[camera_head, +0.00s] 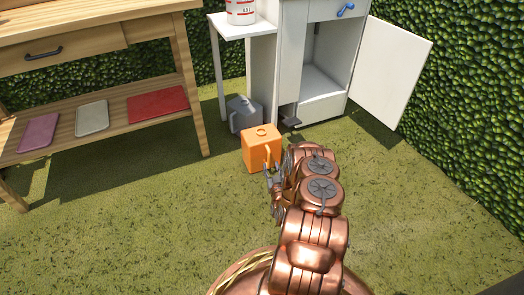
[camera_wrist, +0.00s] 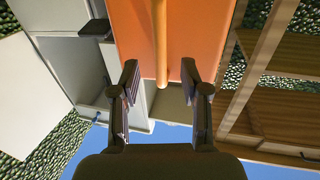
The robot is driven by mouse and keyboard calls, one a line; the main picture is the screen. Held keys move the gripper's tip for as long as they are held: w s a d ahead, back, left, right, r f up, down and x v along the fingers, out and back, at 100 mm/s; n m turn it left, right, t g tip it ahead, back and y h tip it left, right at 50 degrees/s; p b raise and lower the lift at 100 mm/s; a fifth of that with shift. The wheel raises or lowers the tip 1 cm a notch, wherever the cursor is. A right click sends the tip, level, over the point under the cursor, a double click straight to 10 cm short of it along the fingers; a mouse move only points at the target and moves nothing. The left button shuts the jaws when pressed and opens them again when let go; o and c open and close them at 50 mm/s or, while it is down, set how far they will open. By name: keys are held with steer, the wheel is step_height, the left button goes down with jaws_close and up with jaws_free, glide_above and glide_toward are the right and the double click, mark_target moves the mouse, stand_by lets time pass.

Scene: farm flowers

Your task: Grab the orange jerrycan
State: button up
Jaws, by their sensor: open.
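The orange jerrycan (camera_head: 259,151) stands upright on the grass in front of the white cabinet, with a round cap on top and a handle on its near right side. My gripper (camera_head: 273,178) is just in front of it in the head view, partly hidden by my arm. In the wrist view the jerrycan (camera_wrist: 196,33) fills the top middle, with its bar-like handle (camera_wrist: 160,45) running down between the two fingers. My gripper (camera_wrist: 160,88) is open, with a finger on each side of the handle's line. I cannot tell whether the handle is fully between the fingertips.
A grey jerrycan (camera_head: 244,114) stands just behind the orange one. A white cabinet (camera_head: 262,75) with an open door (camera_head: 391,68) is behind. A wooden table (camera_head: 190,85) with a low shelf of colored pads is at left. The grass at front left is clear.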

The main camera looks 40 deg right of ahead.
mark_target(269, 161)
steer(key=b+x, duration=0.2)
steer(key=x, duration=0.1)
steer(key=f+b+x, duration=0.1)
steer(key=x, duration=0.1)
steer(key=shift+w+d+r, duration=0.1)
steer(key=shift+w+r, duration=0.05)
steer(key=shift+w, duration=0.1)
jaws_close()
stand_by(0.4)
